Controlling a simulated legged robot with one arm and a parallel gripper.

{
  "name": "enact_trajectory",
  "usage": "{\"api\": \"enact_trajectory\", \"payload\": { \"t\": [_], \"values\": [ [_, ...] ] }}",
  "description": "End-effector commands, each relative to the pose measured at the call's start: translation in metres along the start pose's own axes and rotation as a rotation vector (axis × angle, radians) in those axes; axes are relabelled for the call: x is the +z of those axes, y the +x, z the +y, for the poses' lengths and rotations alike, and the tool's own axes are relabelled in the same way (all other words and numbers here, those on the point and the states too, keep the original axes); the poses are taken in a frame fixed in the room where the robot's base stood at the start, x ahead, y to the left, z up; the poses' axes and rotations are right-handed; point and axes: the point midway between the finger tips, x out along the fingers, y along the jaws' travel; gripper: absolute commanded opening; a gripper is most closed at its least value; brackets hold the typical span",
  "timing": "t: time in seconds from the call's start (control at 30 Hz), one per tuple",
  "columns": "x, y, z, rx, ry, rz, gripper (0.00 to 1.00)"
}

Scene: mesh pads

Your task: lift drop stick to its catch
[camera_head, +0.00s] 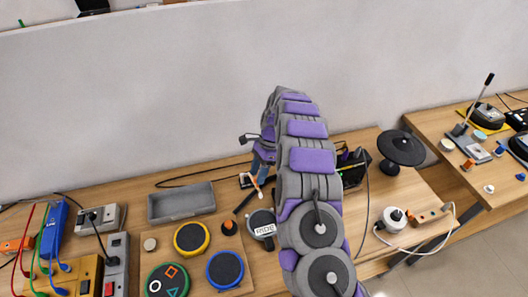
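My grey and purple arm rises through the middle of the view and bends down at the back. My gripper (259,178) is small and partly hidden by the arm, low over the back of the left table; its fingers are too small to read. A thin dark stick (244,201) lies tilted just below it; I cannot tell if they touch. On the right table, a tilted lever with a dark grip (485,86) rises from a grey base (465,138). I cannot tell which of these is the drop stick, and no catch is clearly seen.
Round mesh pads in yellow (191,238), blue (225,269) and green (167,281) lie at the front of the left table. A grey tray (181,202) lies behind them. A black disc on a stand (401,148) and a white plug (395,217) with a cable are right of my arm.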

Motion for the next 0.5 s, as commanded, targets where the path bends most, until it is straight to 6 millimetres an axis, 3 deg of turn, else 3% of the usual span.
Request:
{"api": "enact_trajectory", "payload": {
  "t": [0.5],
  "values": [
    [-0.001,-0.084,-0.002,-0.003,0.001,0.002,0.51]
  ]
}}
